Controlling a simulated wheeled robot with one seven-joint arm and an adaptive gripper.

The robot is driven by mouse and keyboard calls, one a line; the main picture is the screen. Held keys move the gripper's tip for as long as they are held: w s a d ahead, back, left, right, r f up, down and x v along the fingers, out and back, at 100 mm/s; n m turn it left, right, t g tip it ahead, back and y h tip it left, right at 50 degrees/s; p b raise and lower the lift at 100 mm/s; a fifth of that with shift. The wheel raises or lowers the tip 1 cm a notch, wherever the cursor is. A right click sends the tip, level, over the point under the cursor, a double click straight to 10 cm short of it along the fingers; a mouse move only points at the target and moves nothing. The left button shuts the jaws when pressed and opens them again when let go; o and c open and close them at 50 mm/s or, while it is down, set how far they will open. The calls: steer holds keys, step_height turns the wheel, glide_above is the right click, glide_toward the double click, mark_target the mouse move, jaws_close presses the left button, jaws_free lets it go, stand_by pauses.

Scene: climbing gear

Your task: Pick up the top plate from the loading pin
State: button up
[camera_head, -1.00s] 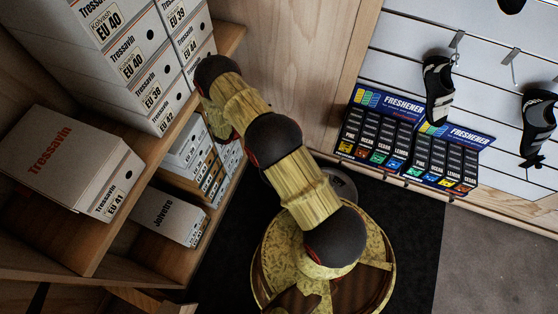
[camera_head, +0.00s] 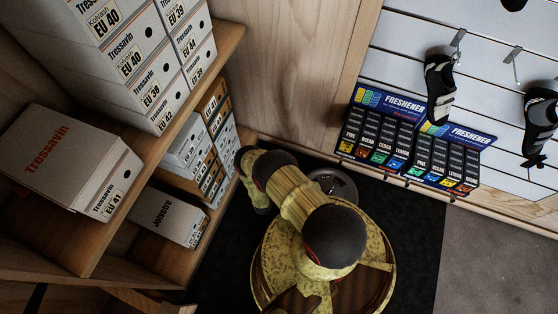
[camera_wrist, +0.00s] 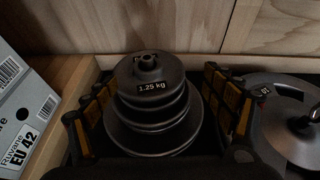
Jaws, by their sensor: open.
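In the wrist view, a stack of dark grey round plates, smaller toward the top, stands in the middle. The top plate (camera_wrist: 155,92) carries a "1.25 kg" label. The tip of the loading pin (camera_wrist: 148,62) pokes up through its centre. My gripper (camera_wrist: 160,82) is open, with one yellow-and-black finger on each side of the stack. Whether either finger touches a plate I cannot tell. In the head view, the stack and the fingertips are hidden behind my arm.
Another grey disc with a central knob (camera_wrist: 290,118) lies close right of the stack. Shoe boxes (camera_wrist: 22,120) sit on a wooden shelf at left. A wooden wall (camera_wrist: 150,25) stands behind. A freshener display (camera_head: 415,140) is to the right in the head view.

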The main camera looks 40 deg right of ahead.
steer(key=b+x, duration=0.1)
steer(key=x, duration=0.2)
steer(key=b+x, duration=0.2)
steer(key=x, duration=0.1)
steer(key=shift+s+d+f, duration=0.1)
steer(key=shift+d+f, duration=0.05)
steer(key=shift+f, duration=0.15)
steer(key=shift+w+d+f, duration=0.1)
steer(key=shift+w+d, duration=0.3)
steer(key=shift+d, duration=0.1)
steer(key=shift+s, duration=0.15)
steer(key=c, duration=1.9)
steer(key=shift+c, duration=0.4)
